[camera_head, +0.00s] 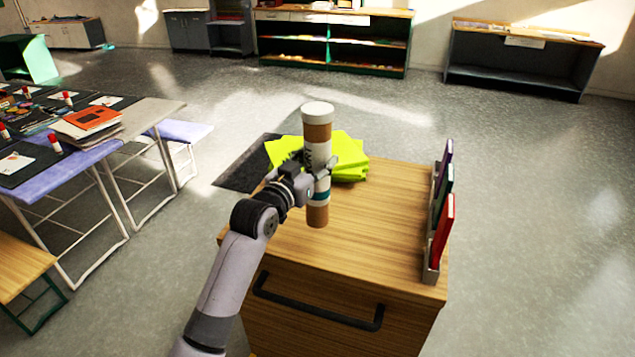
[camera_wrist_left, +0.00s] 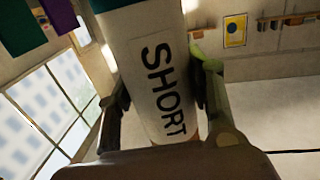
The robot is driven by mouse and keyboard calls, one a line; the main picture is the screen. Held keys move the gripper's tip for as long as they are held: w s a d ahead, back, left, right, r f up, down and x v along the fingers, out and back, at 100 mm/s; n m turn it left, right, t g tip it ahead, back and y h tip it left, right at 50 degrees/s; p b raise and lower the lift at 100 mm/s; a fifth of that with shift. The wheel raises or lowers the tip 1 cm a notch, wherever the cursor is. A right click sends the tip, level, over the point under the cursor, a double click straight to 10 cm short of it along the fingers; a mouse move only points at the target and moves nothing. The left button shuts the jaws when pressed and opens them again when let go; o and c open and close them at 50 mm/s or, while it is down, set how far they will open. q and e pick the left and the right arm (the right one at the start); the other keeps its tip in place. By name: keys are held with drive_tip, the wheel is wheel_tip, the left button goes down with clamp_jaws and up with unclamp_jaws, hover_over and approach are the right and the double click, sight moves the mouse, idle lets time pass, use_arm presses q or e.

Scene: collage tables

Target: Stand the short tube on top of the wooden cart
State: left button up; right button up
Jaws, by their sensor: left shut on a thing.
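The short tube (camera_head: 317,135) is a brown cardboard tube with a white cap and a white label. My left gripper (camera_head: 318,178) is shut around its middle and holds it upright at the wooden cart (camera_head: 370,225). I cannot tell whether its lower end touches the cart top. In the left wrist view the tube (camera_wrist_left: 155,75) shows the word SHORT, with a finger on each side of it. My right gripper is not in view.
Yellow-green sheets (camera_head: 348,160) lie on the cart behind the tube. A rack with upright books (camera_head: 443,230) stands along the cart's right edge. The cart's front middle is clear. A work table (camera_head: 150,115) with papers and glue sticks stands at left.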

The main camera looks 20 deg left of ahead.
use_arm(q)
wheel_tip(320, 180, down, 6)
idle(0.4)
drive_tip(key=shift+f, duration=0.15)
drive_tip(key=o, duration=1.2)
drive_tip(key=b+v, duration=0.1)
drive_tip(key=v, duration=1.1)
drive_tip(key=shift+s, duration=0.1)
